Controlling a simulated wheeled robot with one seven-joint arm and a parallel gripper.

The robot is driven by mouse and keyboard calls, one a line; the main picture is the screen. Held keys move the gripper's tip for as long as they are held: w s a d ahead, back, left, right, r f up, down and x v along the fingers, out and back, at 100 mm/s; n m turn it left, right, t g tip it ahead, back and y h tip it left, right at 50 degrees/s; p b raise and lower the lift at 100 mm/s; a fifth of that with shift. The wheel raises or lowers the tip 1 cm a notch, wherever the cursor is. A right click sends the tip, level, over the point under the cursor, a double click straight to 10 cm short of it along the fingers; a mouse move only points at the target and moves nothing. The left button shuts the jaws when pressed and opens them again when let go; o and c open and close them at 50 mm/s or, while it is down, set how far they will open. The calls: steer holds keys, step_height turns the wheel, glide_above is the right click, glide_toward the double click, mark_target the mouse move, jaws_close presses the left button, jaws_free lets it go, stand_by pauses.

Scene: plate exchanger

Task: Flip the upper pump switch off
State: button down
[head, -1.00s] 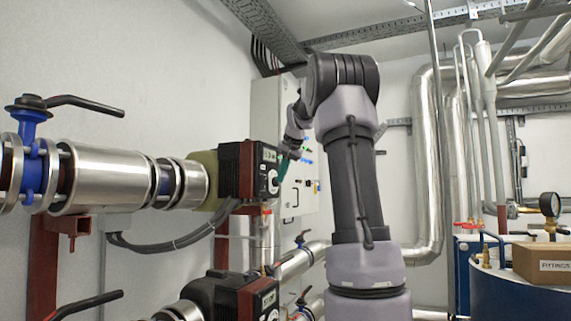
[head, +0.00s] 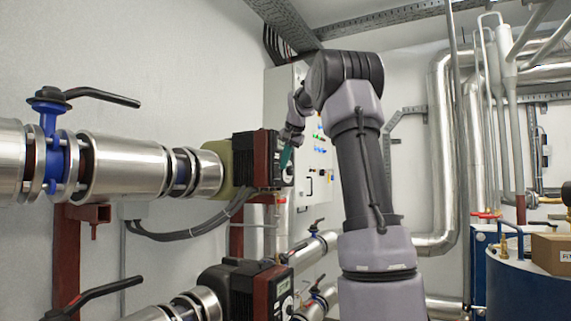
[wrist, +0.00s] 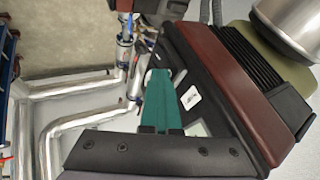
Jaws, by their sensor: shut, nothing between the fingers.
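The upper pump (head: 243,160) is a dark red and black box with an olive back part, on the upper metal pipe in the head view. Its black front face (head: 285,175) carries small pale controls. In the wrist view its dark red band (wrist: 222,75) and black face fill the right side, with a small white mark (wrist: 191,97) on the face. My gripper (head: 286,157) has teal fingers and is at the pump's front face. The fingers (wrist: 159,75) are shut and empty beside that mark. I cannot tell whether they touch the face or which way the switch stands.
A lower pump (head: 258,290) sits below, with a similar red and black box. A pale control cabinet (head: 300,120) with coloured lights stands behind my gripper. Blue valves with black levers (head: 100,95) are at left. A cardboard box (head: 553,252) sits on a blue tank at right.

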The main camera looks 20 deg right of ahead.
steer(key=shift+r, duration=0.1)
steer(key=shift+w+r, duration=0.1)
steer(key=shift+r, duration=0.6)
steer(key=d+v, duration=0.1)
steer(key=v, duration=1.1)
steer(key=shift+d, duration=0.15)
